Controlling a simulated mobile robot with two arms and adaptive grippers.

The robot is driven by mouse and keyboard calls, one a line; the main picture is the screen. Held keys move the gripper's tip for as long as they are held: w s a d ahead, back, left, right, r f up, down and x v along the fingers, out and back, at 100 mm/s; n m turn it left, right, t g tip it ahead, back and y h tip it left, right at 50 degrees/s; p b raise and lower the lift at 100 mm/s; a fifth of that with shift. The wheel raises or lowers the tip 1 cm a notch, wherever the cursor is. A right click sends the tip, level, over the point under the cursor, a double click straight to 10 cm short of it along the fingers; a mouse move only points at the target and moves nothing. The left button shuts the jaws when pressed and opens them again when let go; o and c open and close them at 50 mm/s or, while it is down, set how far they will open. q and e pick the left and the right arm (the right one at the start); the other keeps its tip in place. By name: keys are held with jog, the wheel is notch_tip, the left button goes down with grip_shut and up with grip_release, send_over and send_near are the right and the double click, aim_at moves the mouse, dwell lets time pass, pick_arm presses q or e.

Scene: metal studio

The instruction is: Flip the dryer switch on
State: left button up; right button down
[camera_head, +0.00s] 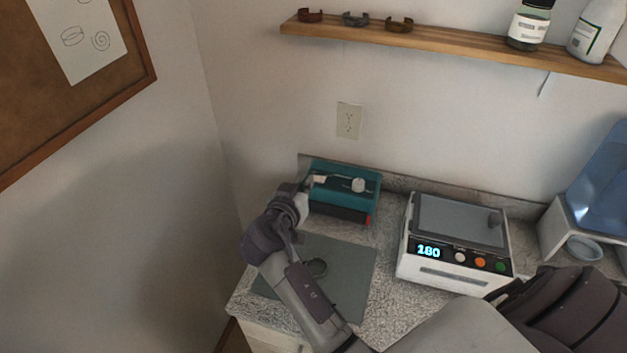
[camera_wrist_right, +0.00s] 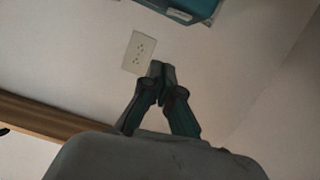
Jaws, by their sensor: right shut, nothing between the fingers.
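A teal box-shaped device (camera_head: 330,207) stands on the counter against the back wall. A small red part (camera_head: 368,219) shows at its front right corner, and a light knob (camera_head: 358,185) sits on its top. I cannot tell for sure whether this is the dryer. My right gripper (camera_head: 308,181) is at the left end of its top; I cannot tell whether it touches. In the wrist view the right gripper (camera_wrist_right: 160,74) is shut and empty, and the teal device (camera_wrist_right: 195,8) shows at the top edge. My left gripper is not in view.
A white machine (camera_head: 455,283) with a display reading 180 and several buttons stands to the right. A grey mat (camera_head: 350,280) with a dark ring (camera_head: 317,268) lies in front. A wooden shelf (camera_head: 450,40) and a wall outlet (camera_head: 349,120) are above.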

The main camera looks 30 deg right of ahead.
send_over(319, 186)
jog(key=shift+s+a+f+b, duration=0.1)
jog(key=shift+a+f+b, duration=0.15)
jog(key=shift+f, duration=0.3)
jog(key=shift+s+a+f+b, duration=0.1)
jog(key=shift+a+f+b, duration=0.1)
jog(key=shift+f, duration=0.35)
jog(key=f, duration=0.1)
jog(key=d+f+b, duration=0.1)
jog(key=shift+w+f, duration=0.3)
jog(key=shift+s+a+f+b, duration=0.1)
jog(key=shift+f+b, duration=0.25)
jog(key=shift+f, duration=0.3)
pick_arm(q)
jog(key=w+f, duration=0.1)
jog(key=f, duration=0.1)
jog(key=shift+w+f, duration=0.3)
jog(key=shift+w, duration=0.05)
pick_arm(e)
jog(key=shift+f, duration=0.15)
